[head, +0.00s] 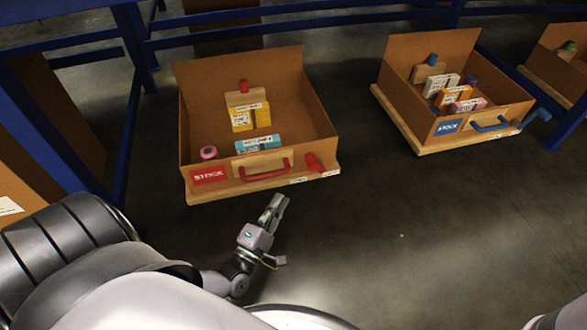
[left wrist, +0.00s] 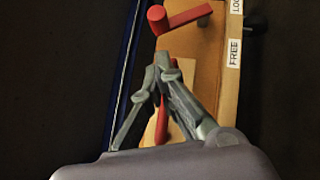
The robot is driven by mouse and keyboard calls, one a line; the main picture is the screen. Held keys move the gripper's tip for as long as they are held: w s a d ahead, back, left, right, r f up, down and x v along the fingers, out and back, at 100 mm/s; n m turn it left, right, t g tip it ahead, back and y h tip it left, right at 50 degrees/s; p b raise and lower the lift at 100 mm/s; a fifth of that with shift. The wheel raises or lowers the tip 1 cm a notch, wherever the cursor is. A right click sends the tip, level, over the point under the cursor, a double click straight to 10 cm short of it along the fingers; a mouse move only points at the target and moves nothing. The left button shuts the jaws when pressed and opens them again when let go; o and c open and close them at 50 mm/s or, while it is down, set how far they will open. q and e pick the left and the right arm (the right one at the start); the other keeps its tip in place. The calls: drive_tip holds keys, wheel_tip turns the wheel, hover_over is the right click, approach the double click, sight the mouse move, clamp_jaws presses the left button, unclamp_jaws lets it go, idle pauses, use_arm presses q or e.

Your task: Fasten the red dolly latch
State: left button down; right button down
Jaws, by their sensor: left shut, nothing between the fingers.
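The red dolly latch (head: 315,162) is on the front of the left dolly (head: 262,190), to the right of its red handle (head: 265,170). My left gripper (head: 275,205) is shut and empty, in front of the dolly and short of the latch. Its fingertips (left wrist: 158,68) are below the latch in the wrist view, partly covering the red handle (left wrist: 162,120).
The left dolly's cardboard box (head: 215,110) holds several small boxes. A second dolly (head: 420,145) with a blue handle stands to the right, a third box (head: 560,65) at the right edge. Blue rails (head: 300,30) run behind and at the left. The floor (head: 420,230) in front is clear.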

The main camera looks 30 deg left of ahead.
sight(318, 168)
use_arm(q)
drive_tip(key=b+x, duration=0.4)
drive_tip(key=x, duration=0.6)
drive_tip(key=shift+w+r+m+p, duration=0.1)
drive_tip(key=shift+r+m+p, duration=0.25)
drive_tip(key=shift+p, duration=0.65)
